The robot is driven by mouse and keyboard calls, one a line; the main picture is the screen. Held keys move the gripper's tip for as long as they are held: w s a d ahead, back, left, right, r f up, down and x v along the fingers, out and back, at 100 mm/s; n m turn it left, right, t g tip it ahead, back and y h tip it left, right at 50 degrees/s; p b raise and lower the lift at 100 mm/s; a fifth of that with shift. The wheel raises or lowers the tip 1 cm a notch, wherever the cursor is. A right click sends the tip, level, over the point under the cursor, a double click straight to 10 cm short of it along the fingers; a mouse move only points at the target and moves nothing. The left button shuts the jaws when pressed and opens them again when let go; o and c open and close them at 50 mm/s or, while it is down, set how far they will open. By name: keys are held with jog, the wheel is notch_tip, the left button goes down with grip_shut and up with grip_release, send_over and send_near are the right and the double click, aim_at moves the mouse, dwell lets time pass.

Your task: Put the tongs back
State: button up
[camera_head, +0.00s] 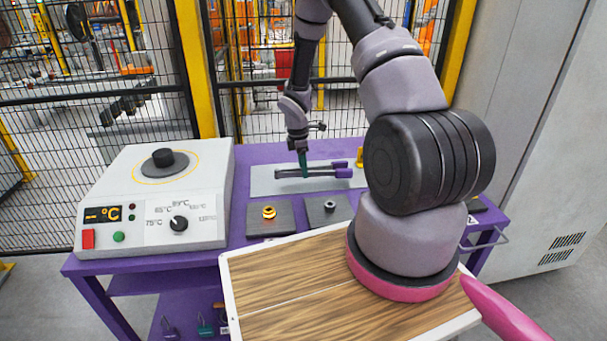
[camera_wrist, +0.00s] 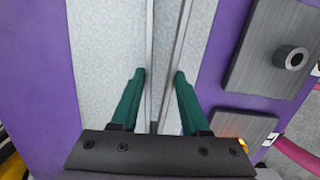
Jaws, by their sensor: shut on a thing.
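The tongs, with two long metal arms and purple handles (camera_head: 343,173), are over the light grey plate (camera_head: 262,187) at the back of the purple table. Their handles point right in the head view. My gripper (camera_head: 303,165) comes down from above and is shut on the tongs' metal arms. In the wrist view the green fingers of my gripper (camera_wrist: 160,75) stand on either side of the tongs' arms (camera_wrist: 150,40), with the plate (camera_wrist: 95,60) behind. I cannot tell whether the tongs touch the plate or hang just above it. The handles are outside the wrist view.
A white heater unit (camera_head: 150,205) with a dial and display stands at the left. Two dark grey pads (camera_head: 252,225) in front of the plate carry a brass-coloured part (camera_head: 269,212) and a steel ring (camera_head: 330,207). A wire fence stands behind; a grey cabinet is at the right.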

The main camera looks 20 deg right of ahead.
jog(key=shift+f, duration=1.15)
jog(key=o, duration=0.6)
